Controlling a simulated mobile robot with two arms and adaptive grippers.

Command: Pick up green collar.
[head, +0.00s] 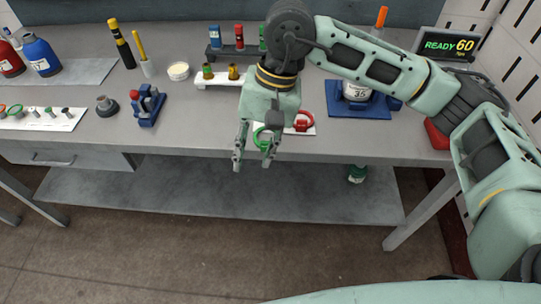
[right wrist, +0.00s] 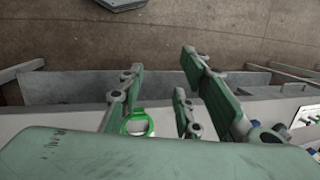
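The green collar (head: 256,141) is a ring on the front part of the bench in the head view, partly hidden behind my right gripper (head: 252,164). It also shows in the right wrist view (right wrist: 137,131), close to one finger and partly cut off by my gripper body. My right gripper (right wrist: 163,82) is open, with its fingers apart and nothing seen between them. Its fingertips appear near the bench's front edge in the head view. Whether a finger touches the collar I cannot tell. My left gripper is not in view.
A red collar (head: 302,126) lies right of the green one, on a white plate (head: 311,131). A white block with colored pegs (head: 219,82) stands behind. A blue stand (head: 148,112) is to the left. A blue tray (head: 375,112) with a jar marked 35 is right.

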